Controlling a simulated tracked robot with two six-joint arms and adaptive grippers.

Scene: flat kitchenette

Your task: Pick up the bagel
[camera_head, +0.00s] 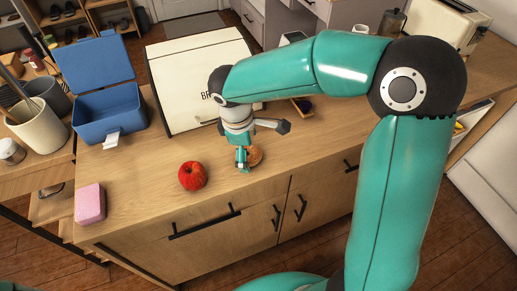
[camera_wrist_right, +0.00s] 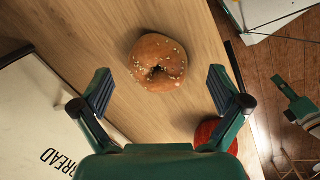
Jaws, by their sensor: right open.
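The bagel (camera_wrist_right: 158,62) is brown with pale seeds and lies flat on the wooden counter. In the right wrist view it sits ahead of and between the two spread fingers of my right gripper (camera_wrist_right: 161,92), not touching either. In the head view my right gripper (camera_head: 243,160) points down over the bagel (camera_head: 256,155), hiding part of it. My right gripper is open and empty.
A red apple (camera_head: 192,176) lies close to the bagel and also shows in the wrist view (camera_wrist_right: 214,134). A pink sponge (camera_head: 90,203), an open blue box (camera_head: 109,110) and a cream bread box (camera_head: 185,80) stand on the counter. The counter's front edge is near.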

